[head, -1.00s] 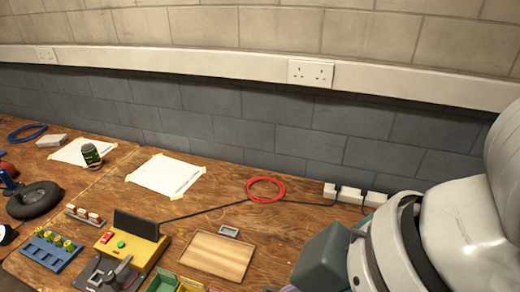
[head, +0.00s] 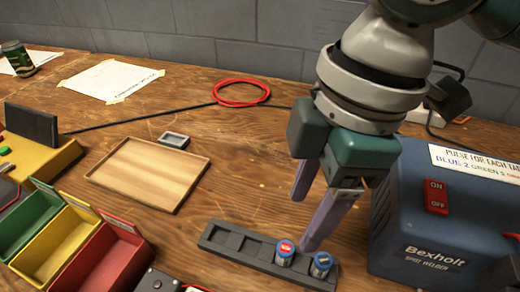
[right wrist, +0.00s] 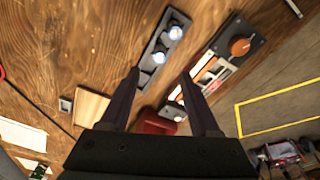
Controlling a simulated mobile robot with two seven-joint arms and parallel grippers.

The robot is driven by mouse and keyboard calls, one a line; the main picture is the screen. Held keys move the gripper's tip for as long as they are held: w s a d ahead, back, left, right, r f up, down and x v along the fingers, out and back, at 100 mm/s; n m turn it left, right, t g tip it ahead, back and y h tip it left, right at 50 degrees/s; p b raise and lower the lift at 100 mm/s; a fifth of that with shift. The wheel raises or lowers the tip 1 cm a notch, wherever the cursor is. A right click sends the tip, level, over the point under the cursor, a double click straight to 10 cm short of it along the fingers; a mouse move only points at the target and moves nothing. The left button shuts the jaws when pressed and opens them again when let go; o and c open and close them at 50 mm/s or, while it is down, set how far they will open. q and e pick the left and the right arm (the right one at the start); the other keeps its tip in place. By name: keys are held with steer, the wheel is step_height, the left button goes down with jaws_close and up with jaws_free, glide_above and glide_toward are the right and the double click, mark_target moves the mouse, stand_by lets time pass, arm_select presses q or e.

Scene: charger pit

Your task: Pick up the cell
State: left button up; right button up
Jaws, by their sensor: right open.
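A cell with a red top (head: 285,252) and a cell with a blue top (head: 320,265) stand upright in adjoining slots at the right end of a dark rack (head: 232,244). The rack's other slots look empty. My right gripper (head: 303,223) is open and empty, pointing down above and just behind the cells, with one finger near them. In the right wrist view both cells (right wrist: 175,30) (right wrist: 159,57) lie ahead of the open fingers (right wrist: 160,73). My left gripper is not in view.
A blue spot welder (head: 440,215) stands close right of the rack. A wooden tray (head: 150,172) lies to the left, with green, yellow and red bins (head: 105,258) at the lower left. A red cable coil (head: 241,93) lies behind.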

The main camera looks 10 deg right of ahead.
mark_target(287, 248)
steer(key=f, duration=0.2)
steer(key=a+f, duration=0.1)
steer(key=shift+s+f+b, duration=0.1)
steer(key=shift+f+b, duration=0.25)
steer(key=f, duration=0.1)
steer(key=f+b, duration=0.1)
steer(key=f, duration=0.1)
steer(key=f+b, duration=0.1)
steer(key=f, duration=0.1)
steer(key=shift+w+a+f, duration=0.15)
steer(key=shift+w+f, duration=0.05)
steer(key=shift+w, duration=0.05)
jaws_close()
